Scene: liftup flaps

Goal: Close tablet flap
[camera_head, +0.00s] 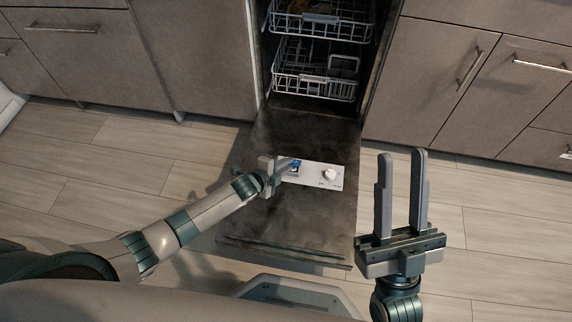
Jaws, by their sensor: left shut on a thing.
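The dishwasher door (300,215) lies folded down, its dark inner face up. A white dispenser panel (313,175) is set in it, with a round white knob (329,175) on its right part. A small blue patch (296,164) shows at the panel's left part, and I cannot tell whether it is a tablet. My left gripper (281,166) is at the panel's left end, shut on what appears to be the tablet flap; the flap itself is mostly hidden by the fingers. My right gripper (402,156) is open and empty, right of the door, fingers pointing away from me.
The dishwasher's lower rack (315,84) and upper rack (320,24) stand inside the opening behind the door. Grey-brown cabinets (440,85) with bar handles flank it on both sides. The wooden floor (500,240) is clear to the right of the door.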

